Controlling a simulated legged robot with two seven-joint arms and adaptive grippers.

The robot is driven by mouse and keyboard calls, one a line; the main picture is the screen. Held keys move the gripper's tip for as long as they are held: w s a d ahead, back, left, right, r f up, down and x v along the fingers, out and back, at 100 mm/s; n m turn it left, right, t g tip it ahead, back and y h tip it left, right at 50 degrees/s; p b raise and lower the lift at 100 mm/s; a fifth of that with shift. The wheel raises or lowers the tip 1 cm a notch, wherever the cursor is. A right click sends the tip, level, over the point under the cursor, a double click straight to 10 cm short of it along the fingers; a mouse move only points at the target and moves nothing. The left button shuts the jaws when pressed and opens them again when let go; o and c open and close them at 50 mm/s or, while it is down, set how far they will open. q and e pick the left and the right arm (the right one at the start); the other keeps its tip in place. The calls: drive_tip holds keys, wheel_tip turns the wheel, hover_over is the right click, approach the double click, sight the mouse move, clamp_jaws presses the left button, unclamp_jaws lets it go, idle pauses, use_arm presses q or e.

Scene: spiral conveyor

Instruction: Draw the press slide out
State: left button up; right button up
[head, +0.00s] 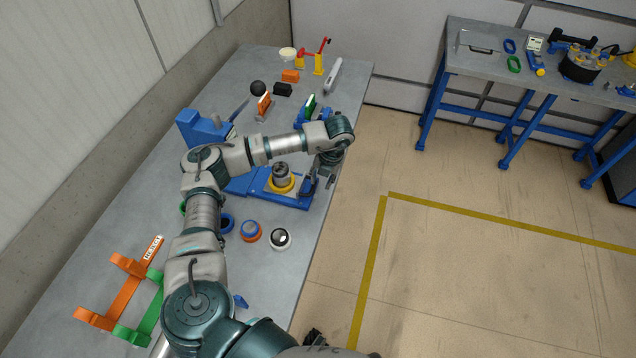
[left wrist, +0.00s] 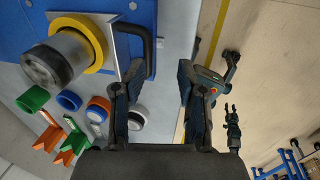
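The blue press (head: 205,130) stands on the table, with its blue base (head: 240,186) reaching toward the table's right edge. On the base is the slide, a grey plate (left wrist: 121,45) with a black bar handle (left wrist: 153,45). A yellow ring (head: 280,187) and an upright metal cylinder (head: 282,172) sit on it. My left gripper (head: 320,188) is at the slide's outer end, pointing down. In the left wrist view its fingers (left wrist: 157,75) are wide apart and empty, with the handle just beyond the left fingertip. A dark part at the bottom of the head view may be my right gripper (head: 314,337).
Blue, orange and white-black round parts (head: 280,239) lie nearer on the table. Orange and green racks (head: 125,295) stand at lower left. Small tools and blocks (head: 290,76) fill the far end. The floor right of the table is clear up to another bench (head: 480,60).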

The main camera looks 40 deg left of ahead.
use_arm(q)
drive_tip(key=a+v, duration=0.1)
drive_tip(key=v, duration=0.7)
drive_tip(key=shift+r, duration=0.25)
